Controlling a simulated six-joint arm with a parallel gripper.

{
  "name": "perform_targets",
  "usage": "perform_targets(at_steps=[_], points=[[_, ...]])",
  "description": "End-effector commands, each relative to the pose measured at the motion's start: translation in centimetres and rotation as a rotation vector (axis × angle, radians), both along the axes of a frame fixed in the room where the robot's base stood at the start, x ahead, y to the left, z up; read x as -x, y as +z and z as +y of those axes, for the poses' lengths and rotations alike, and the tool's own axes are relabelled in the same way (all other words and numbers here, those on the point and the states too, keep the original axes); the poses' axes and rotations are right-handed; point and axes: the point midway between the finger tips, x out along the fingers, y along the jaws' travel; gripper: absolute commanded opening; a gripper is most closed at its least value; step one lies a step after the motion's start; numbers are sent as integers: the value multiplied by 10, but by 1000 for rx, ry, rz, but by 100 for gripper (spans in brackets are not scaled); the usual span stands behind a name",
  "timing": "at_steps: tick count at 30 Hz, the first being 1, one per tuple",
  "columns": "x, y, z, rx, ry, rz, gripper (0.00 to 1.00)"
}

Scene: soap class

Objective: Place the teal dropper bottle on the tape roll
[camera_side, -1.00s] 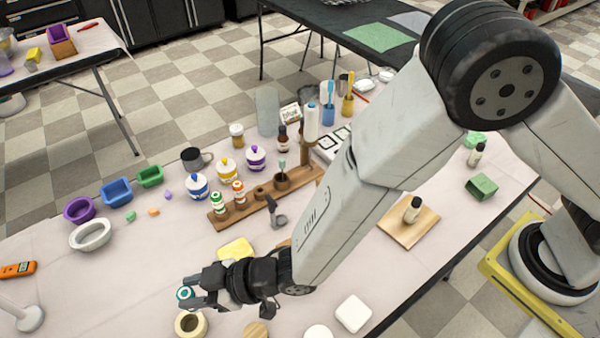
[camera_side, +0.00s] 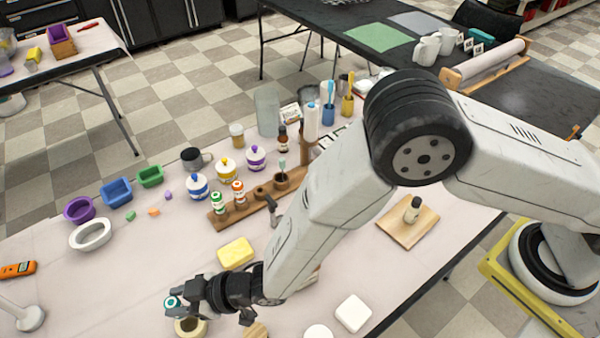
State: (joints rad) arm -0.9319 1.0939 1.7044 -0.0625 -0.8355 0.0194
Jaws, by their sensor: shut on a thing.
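My gripper (camera_side: 183,304) is at the lower left of the side view, shut on the teal dropper bottle (camera_side: 172,303). Only the bottle's teal and white top shows between the fingers; its body is hidden. The tan tape roll (camera_side: 192,328) lies on the table just below and to the right of the bottle in the picture. My gripper covers part of the roll. I cannot tell how high the bottle is above the table or whether it touches the roll.
A yellow sponge (camera_side: 236,252) lies behind my gripper. A wooden rack (camera_side: 232,216) with a green-capped and an orange-capped bottle stands farther back. A white oval dish (camera_side: 90,234) and a white soap block (camera_side: 353,313) lie to either side. The table left of my gripper is fairly clear.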

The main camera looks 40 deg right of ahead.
Motion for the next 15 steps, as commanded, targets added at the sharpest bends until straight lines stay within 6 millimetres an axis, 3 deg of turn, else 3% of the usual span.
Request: perform_targets(at_steps=[6,15], points=[[0,-21,0,0,0,0,0],[0,-24,0,0,0,0,0]])
